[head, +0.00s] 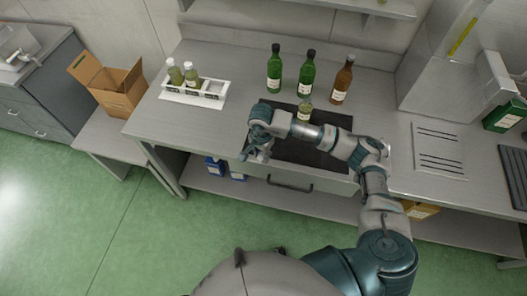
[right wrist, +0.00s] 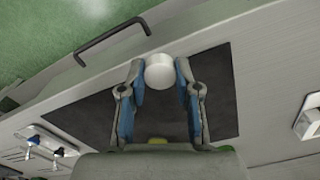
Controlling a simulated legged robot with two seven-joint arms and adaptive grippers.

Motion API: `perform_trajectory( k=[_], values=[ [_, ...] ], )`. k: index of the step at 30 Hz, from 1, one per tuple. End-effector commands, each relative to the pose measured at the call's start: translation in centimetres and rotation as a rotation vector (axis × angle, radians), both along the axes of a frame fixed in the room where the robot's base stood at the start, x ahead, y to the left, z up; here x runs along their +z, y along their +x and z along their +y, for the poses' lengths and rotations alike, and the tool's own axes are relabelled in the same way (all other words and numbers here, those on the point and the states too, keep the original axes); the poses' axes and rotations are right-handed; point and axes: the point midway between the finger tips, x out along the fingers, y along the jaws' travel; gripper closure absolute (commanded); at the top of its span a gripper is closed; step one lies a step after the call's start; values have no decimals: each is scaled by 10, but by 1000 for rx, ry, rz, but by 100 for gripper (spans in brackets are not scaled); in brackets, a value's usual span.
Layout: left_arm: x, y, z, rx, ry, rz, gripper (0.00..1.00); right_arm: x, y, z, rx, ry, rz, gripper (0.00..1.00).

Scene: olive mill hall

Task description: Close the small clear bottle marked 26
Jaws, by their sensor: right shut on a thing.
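A small clear bottle with yellowish contents (head: 304,112) stands on the dark mat, partly hidden behind my right arm. Its label is too small to read. My right gripper (head: 258,154) hangs over the mat's left front, to the left of and in front of this bottle. In the right wrist view, the gripper (right wrist: 160,75) is shut on a white round cap (right wrist: 159,71), held between the fingertips. A yellow patch (right wrist: 157,141) shows at the palm's edge; I cannot tell what it belongs to. My left gripper is out of view.
Two green bottles (head: 274,72) and a brown bottle (head: 341,82) stand behind the mat (head: 290,152). A white rack (head: 209,95) with two small bottles (head: 175,74) is at the left. A slotted plate (head: 438,150) lies right. The bench between rack and mat is clear.

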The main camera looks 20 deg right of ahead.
Motion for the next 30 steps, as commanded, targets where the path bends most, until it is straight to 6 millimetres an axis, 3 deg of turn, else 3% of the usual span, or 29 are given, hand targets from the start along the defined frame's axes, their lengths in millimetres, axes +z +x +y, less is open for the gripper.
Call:
perform_trajectory(
  k=[5, 15, 19, 26, 30],
  values=[
    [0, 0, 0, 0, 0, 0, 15, 11, 2, -10, 163, -3, -5, 80],
    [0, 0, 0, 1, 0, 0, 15, 48, 0, -45, 831, -1, -2, 80],
    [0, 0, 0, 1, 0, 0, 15, 53, -1, -49, 931, 1, -1, 80],
    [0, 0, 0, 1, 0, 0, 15, 53, -1, -49, 944, 1, -1, 80],
    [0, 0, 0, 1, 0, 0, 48, 53, -1, -49, 943, 1, -1, 80]
  ],
)
